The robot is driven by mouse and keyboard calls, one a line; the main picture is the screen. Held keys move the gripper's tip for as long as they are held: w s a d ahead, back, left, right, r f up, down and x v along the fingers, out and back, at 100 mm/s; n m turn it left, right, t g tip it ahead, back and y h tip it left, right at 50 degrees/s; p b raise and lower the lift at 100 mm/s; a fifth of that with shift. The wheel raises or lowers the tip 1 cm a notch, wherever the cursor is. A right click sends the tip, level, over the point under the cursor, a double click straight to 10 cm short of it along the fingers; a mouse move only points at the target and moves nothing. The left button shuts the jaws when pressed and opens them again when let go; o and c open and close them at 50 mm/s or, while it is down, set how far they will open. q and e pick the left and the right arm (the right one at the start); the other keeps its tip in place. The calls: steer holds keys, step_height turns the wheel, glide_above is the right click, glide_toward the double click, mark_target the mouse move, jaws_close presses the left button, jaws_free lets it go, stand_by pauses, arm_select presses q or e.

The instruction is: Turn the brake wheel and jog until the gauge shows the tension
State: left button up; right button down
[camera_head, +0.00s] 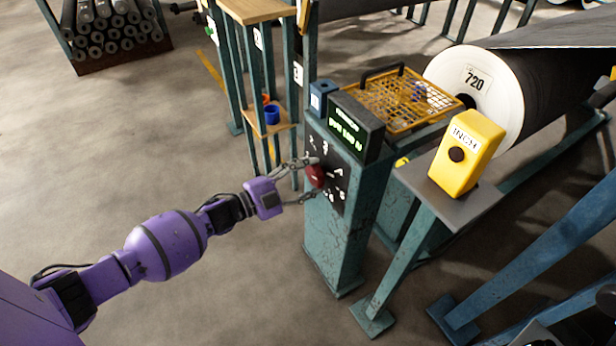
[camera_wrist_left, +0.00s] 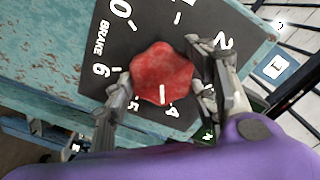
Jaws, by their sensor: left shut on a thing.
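The red brake wheel (camera_head: 316,176) sits on a black dial plate on the front of a teal post. My left gripper (camera_head: 312,178) is shut on its rim, one finger on each side. In the left wrist view the wheel (camera_wrist_left: 162,70) lies between the fingers, and its white mark points down between 5 and 4, nearer 4. The dial reads BRAKE, with 0, 6, 5, 4 and 2 showing. The gauge (camera_head: 349,130) above has green lit characters too small to read surely. A yellow box marked INCH (camera_head: 466,150) has a black button (camera_head: 457,154).
A large roll marked 720 (camera_head: 474,85) lies behind the yellow box. An orange mesh guard (camera_head: 395,95) with a black handle is behind the gauge. A wooden shelf stand (camera_head: 258,10) holds a blue cup (camera_head: 272,114). Open floor lies left of the post.

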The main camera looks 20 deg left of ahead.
arm_select(q)
steer(key=shift+s+d+f, duration=0.2)
steer(key=shift+f, duration=0.05)
steer(key=o, duration=0.9)
steer(key=shift+o, duration=1)
steer(key=shift+w+r, duration=0.1)
steer(key=shift+r, duration=0.05)
steer(key=shift+a, duration=0.1)
steer(key=shift+a, duration=0.1)
steer(key=v, duration=1.2)
